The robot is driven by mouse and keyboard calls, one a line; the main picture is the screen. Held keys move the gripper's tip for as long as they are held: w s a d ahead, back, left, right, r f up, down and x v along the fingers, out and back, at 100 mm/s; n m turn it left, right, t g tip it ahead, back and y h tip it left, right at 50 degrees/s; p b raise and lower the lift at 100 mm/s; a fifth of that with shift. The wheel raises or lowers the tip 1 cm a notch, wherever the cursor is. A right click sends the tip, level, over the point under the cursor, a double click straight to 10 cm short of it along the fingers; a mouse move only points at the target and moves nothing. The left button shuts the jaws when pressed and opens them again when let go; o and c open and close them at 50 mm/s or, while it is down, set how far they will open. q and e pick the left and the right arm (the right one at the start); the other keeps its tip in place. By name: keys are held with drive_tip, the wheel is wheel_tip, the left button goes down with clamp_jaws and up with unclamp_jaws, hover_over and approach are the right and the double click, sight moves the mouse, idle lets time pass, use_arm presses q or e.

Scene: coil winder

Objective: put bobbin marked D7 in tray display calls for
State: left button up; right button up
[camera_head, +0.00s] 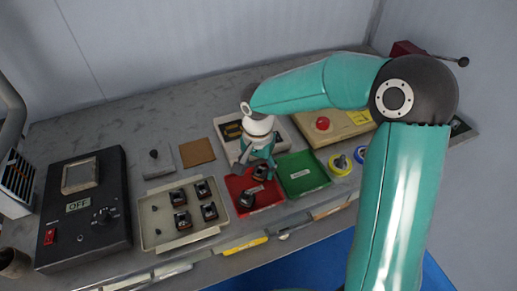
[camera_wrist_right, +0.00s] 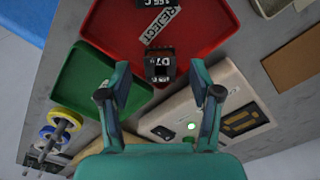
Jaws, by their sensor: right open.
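My right gripper (camera_head: 260,166) is open above the far part of the red tray (camera_head: 236,184). The wrist view shows its two fingers (camera_wrist_right: 160,92) apart, with the dark bobbin marked D7 (camera_wrist_right: 160,66) between and just beyond their tips. The bobbin is in the red tray (camera_wrist_right: 205,30), which bears a REJECT label. In the head view the bobbin (camera_head: 261,173) is partly hidden by the gripper. A green tray (camera_head: 302,172) stands to its right. A pale unit with a dark display (camera_wrist_right: 240,120) and a lit green lamp lies behind; I cannot read its display. My left gripper is out of view.
Another dark bobbin (camera_head: 246,199) lies in the red tray's near part. A beige tray (camera_head: 160,228) with several dark bobbins stands left. A black control box (camera_head: 84,225) reads OFF. A brown pad (camera_head: 197,152) and yellow and blue rings (camera_head: 341,164) lie around.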

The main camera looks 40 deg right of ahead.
sight(258, 175)
wheel_tip(258, 175, up, 8)
drive_tip(key=shift+r, duration=0.2)
idle(0.5)
